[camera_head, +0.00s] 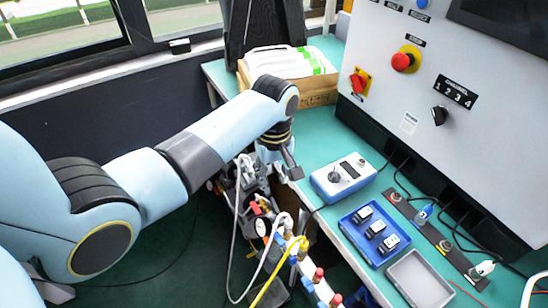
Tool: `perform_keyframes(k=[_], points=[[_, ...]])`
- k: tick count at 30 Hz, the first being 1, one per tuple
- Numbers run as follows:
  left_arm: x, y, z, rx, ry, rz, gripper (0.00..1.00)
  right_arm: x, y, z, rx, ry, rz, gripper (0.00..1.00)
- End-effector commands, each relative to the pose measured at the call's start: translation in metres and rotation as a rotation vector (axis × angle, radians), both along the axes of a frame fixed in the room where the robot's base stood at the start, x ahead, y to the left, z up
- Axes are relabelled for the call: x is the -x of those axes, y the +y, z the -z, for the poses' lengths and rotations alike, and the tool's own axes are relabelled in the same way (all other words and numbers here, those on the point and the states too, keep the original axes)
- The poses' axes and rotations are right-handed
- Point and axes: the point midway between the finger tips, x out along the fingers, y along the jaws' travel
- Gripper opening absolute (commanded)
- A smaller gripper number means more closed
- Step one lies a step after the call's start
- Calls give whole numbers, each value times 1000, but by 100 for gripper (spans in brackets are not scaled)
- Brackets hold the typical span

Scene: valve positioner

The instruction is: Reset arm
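My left arm reaches in from the left, and my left gripper (283,168) points down at the near-left edge of the green bench (314,140). One dark finger shows on its right side; the rest is hard to tell from the pipework behind, so its opening is unclear. Nothing is clearly held in it. A blue-and-white box with a dark knob and small display (343,178) stands on the bench to the right of the gripper, apart from it.
A blue tray (354,236) holds small devices; a grey tray (421,280) lies in front of it. A control panel (450,130) rises at the right. A cardboard box (318,92) stands at the back. Pipework with hoses (300,262) stands below the bench edge.

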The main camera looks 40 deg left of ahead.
Motion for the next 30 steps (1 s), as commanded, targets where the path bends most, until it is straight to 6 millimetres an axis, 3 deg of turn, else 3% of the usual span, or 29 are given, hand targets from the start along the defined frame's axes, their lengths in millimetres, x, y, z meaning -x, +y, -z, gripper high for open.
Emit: perform_keyframes(k=[11, 14, 17, 20, 24, 30], points=[[0, 0, 1, -1, 1, 0, 33, 0, 1, 0, -1, 0, 0, 40], [11, 0, 16, 0, 18, 0, 33, 0, 1, 8, -1, 0, 0, 40], [42, 1, 55, -1, 77, -1, 33, 0, 1, 26, -1, 1, 0, 40], [94, 3, 113, -5, 174, -2, 33, 1, 1, 47, -1, 2, 0, 40], [172, 9, 205, -9, 254, 63, 33, 3, 1, 78, -1, 5, 0, 40], [295, 20, 323, -2, 282, 288, 33, 7, 1, 119, -1, 12, 0, 40]])
